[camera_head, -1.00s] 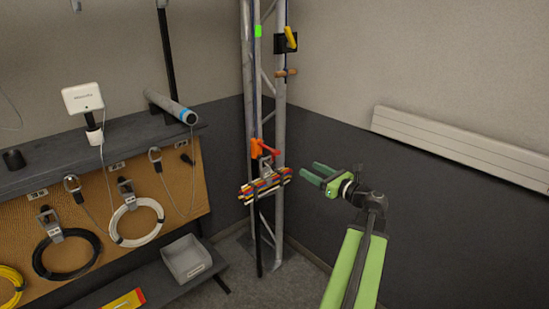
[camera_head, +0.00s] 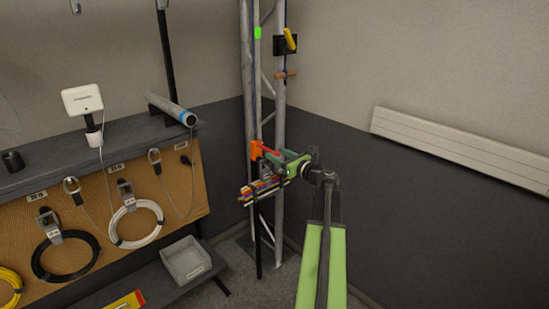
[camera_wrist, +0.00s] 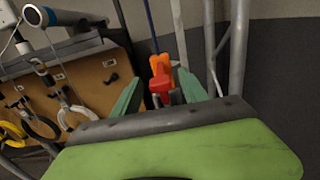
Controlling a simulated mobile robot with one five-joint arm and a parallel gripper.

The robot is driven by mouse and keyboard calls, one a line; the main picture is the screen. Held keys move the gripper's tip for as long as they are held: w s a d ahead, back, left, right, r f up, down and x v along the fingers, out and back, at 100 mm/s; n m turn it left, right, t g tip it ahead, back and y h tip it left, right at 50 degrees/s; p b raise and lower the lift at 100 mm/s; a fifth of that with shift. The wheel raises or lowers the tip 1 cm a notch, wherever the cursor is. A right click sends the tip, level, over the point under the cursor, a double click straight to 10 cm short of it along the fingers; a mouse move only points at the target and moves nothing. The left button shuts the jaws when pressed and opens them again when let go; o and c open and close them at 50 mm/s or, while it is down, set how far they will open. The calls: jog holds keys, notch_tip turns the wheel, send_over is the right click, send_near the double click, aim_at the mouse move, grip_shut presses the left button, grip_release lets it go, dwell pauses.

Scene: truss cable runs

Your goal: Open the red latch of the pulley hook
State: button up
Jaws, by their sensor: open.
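The red latch (camera_head: 267,150) sits on the pulley hook on the truss, beside an orange part (camera_head: 255,150). In the wrist view the red latch (camera_wrist: 161,84) shows ahead, between the two green fingers, with the orange part (camera_wrist: 160,64) above it. My gripper (camera_head: 280,158) is open and points left at the latch. It also shows in the wrist view (camera_wrist: 158,90). I cannot tell whether the fingers touch the latch. The lower part of the hook is mostly hidden behind my gripper.
A yellow-handled part (camera_head: 290,39) is higher up. A pegboard (camera_head: 110,200) with cable coils and a grey bin (camera_head: 186,260) stand left. Free room lies right.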

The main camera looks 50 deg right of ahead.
grip_shut()
dwell(0.3)
dwell(1.1)
